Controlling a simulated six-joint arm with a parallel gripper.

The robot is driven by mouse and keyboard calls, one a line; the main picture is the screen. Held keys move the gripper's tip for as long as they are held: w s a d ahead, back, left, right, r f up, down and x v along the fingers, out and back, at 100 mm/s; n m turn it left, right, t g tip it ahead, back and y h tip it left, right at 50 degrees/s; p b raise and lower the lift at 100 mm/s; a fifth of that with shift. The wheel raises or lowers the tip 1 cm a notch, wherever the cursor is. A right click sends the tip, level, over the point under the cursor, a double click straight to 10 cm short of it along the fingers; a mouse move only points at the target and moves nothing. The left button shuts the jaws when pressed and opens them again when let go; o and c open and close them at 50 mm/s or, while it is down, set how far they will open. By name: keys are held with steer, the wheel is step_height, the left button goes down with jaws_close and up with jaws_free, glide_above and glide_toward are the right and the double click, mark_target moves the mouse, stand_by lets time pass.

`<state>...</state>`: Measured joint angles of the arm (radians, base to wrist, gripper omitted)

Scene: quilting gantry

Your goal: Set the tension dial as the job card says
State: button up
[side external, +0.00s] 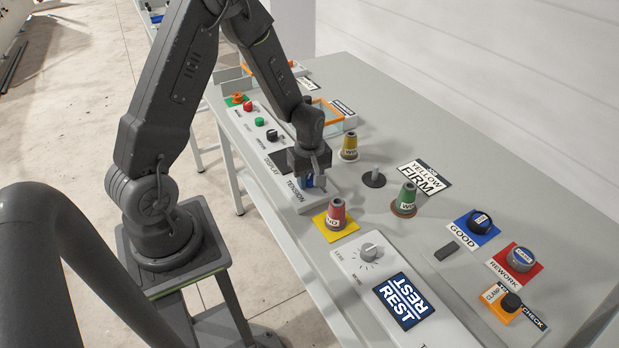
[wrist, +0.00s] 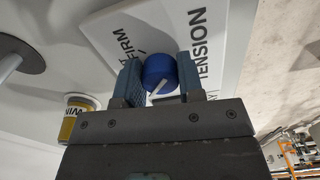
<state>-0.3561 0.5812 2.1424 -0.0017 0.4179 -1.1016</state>
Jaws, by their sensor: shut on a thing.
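The blue tension dial (wrist: 158,68) sits on the white TENSION panel (wrist: 203,32), between my gripper's two fingers in the wrist view. My gripper (side external: 315,182) is shut on it. The dial carries a short white pointer line on its near side in the wrist view. The word FIRM is printed on the panel beside the dial; other lettering is partly hidden by the fingers, so I cannot tell which mark the pointer meets. In the side external view only a bit of blue shows under the gripper. The job card (side external: 424,179) lies on the table and reads YELLOW FIRM.
A yellow cone (side external: 348,147), a red cone (side external: 337,215) and a green cone (side external: 404,199) stand near my gripper. A dark round base with a post (side external: 374,179) stands among them.

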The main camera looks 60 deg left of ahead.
steer(key=shift+m, duration=0.4)
steer(key=shift+c, duration=0.3)
steer(key=m, duration=1.2)
steer(key=shift+s+a+m, duration=0.1)
steer(key=shift+m, duration=0.3)
steer(key=m, duration=0.4)
steer(key=shift+m, duration=0.3)
steer(key=o, duration=0.9)
steer(key=shift+r, duration=0.1)
